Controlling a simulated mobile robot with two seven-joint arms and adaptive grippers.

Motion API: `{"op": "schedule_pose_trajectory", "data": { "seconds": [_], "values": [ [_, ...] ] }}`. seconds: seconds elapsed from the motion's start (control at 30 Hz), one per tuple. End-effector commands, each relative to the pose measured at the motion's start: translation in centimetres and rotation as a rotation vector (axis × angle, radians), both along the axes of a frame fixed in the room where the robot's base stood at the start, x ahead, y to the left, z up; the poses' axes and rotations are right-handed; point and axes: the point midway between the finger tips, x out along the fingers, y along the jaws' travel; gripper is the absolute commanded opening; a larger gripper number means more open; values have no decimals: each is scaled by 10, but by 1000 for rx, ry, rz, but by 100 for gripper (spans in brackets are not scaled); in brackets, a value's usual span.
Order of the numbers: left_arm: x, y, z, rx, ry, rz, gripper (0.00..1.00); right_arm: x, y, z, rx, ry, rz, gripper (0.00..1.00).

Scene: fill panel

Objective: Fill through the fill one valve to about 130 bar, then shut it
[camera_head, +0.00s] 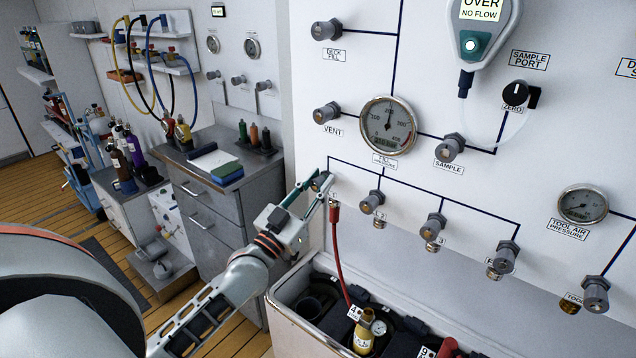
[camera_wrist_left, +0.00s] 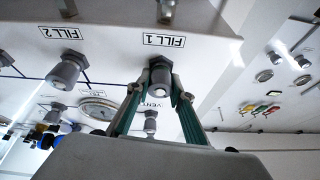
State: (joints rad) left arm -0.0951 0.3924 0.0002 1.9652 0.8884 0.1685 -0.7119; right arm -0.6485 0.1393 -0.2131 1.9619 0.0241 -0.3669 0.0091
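The fill one valve (camera_head: 320,183) is a grey knob at the left end of the lower valve row on the white panel. It also shows in the left wrist view (camera_wrist_left: 160,74), beside an upside-down FILL 1 label. My left gripper (camera_head: 314,194) has its two green-grey fingers on either side of this knob, seemingly closed against it. A red hose (camera_head: 337,255) hangs below this valve and runs down to a yellow cylinder (camera_head: 363,338) with a small gauge. The fill pressure gauge (camera_head: 388,126) is above right; its needle is too small to read exactly. My right gripper is out of view.
Other fill valves (camera_head: 372,200) continue rightward along the panel. The vent valve (camera_head: 326,113) and deck fill valve (camera_head: 326,30) sit above. The open-topped tub (camera_head: 290,300) holding the cylinder stands below. A grey cabinet (camera_head: 212,205) is behind my left arm.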

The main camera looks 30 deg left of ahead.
Motion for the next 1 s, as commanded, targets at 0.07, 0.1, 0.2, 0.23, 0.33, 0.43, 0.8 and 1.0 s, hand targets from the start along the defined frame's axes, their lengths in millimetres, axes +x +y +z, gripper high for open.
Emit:
{"op": "schedule_pose_trajectory", "data": {
  "seconds": [0.07,0.1,0.2,0.23,0.33,0.43,0.8,1.0],
  "values": [
    [0,0,1,-8,0,2,0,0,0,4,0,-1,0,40],
    [0,0,2,-19,2,2,0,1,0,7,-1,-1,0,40],
    [0,0,5,-64,6,2,0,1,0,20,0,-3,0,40],
    [0,0,5,-81,8,2,0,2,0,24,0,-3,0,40],
    [0,1,5,-129,12,2,0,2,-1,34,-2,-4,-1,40],
    [0,1,3,-164,13,2,0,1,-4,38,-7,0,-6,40],
    [0,1,1,-186,12,2,0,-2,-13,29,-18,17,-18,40],
    [0,1,1,-186,12,1,39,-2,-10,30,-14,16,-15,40]
  ]
}}
